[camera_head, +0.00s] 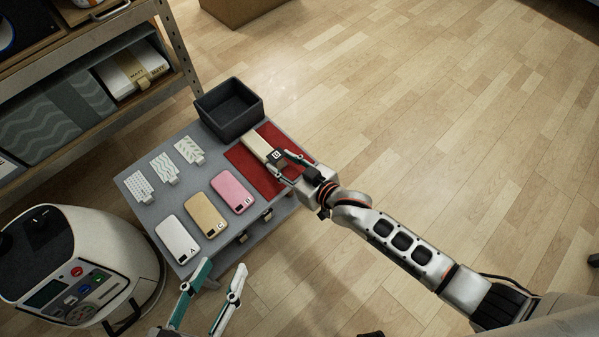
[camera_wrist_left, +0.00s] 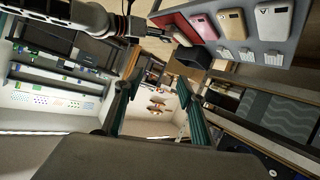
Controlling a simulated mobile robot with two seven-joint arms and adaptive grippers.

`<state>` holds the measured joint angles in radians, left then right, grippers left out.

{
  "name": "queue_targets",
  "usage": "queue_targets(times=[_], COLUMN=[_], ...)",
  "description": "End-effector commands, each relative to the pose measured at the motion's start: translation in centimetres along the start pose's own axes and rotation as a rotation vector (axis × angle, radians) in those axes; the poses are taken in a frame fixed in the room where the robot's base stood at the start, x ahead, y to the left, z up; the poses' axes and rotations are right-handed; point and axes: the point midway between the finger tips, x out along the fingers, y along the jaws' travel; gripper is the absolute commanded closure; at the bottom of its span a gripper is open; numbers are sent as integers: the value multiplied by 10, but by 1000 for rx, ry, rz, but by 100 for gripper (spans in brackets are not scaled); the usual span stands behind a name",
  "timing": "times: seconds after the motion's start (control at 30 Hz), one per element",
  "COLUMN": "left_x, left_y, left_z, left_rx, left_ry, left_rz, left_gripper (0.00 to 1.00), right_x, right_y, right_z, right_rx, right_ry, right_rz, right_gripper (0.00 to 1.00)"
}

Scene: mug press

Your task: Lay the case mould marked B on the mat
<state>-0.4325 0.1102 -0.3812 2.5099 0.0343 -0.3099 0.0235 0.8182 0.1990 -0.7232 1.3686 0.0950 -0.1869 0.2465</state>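A cream case mould (camera_head: 257,145) with a dark letter tag at its near end is over the red mat (camera_head: 243,160); the letter looks like B but is small. My right gripper (camera_head: 279,162) has its fingers on either side of the tagged end and appears shut on it. Whether the mould touches the mat is hard to tell. My left gripper (camera_head: 225,266) is open and empty in front of the table; its spread fingers also show in the left wrist view (camera_wrist_left: 157,85).
White mould A (camera_head: 177,240), a gold mould (camera_head: 204,215) and a pink mould (camera_head: 232,192) lie on the grey table. Several patterned white pieces (camera_head: 164,168) lie behind them. A dark open box (camera_head: 229,112) stands beside the mat. A white machine (camera_head: 75,260) is at left.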

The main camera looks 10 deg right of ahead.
Motion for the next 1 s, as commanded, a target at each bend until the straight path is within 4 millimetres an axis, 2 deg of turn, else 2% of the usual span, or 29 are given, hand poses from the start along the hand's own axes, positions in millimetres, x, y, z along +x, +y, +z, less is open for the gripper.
queue_targets(times=[0.03,0.13,0.4,0.6,1.0], left_x=[-2,-4,-7,-8,-8], left_y=[-7,-17,-26,-29,-29], left_z=[-10,-16,-5,0,1], left_rx=[58,135,187,195,194], left_ry=[6,0,-39,-51,-53], left_rz=[-8,-27,-43,-47,-47], left_gripper=[60,60,60,60,60], right_x=[-12,-32,-74,-85,-86], right_y=[4,3,2,1,0], right_z=[-11,-12,-7,-3,-1], right_rx=[-8,-8,-3,-1,0], right_ry=[10,11,7,3,1], right_rz=[4,3,2,1,0], right_gripper=[65,65,65,65,65])
